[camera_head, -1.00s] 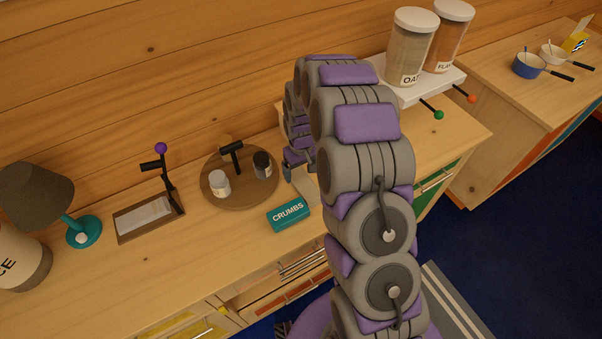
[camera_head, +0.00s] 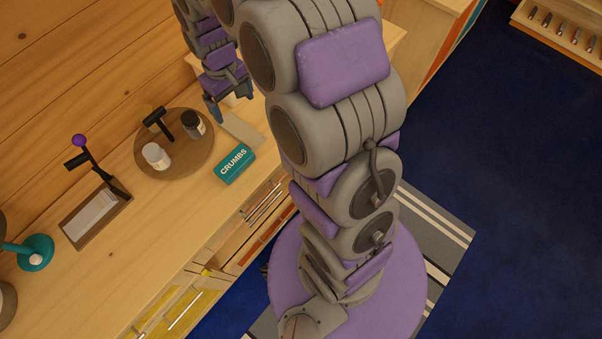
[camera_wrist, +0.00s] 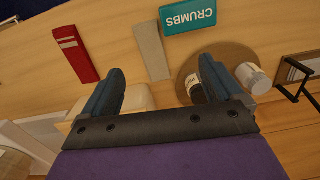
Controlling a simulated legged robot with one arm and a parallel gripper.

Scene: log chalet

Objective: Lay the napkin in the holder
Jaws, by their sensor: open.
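The holder (camera_head: 122,194) is a shallow brown tray on the counter at left in the head view, with a white sheet or stack inside and a black arm with a purple knob. Its edge also shows at the right of the wrist view (camera_wrist: 288,72). A flat, pale grey-beige strip, which looks like the napkin (camera_wrist: 152,50), lies on the counter beside the teal CRUMBS box; it is partly visible in the head view (camera_head: 243,130). My gripper (camera_wrist: 165,72) is open and empty above the counter, its fingers pointing toward the strip's near end; it also shows in the head view (camera_head: 228,104).
The teal CRUMBS box (camera_head: 234,164) is next to the strip. A round wooden board (camera_head: 180,168) carries a white jar (camera_head: 156,156) and a dark jar (camera_head: 194,125). A red item with white bands (camera_wrist: 75,55) lies left of the strip. A teal lamp base (camera_head: 36,252) stands left.

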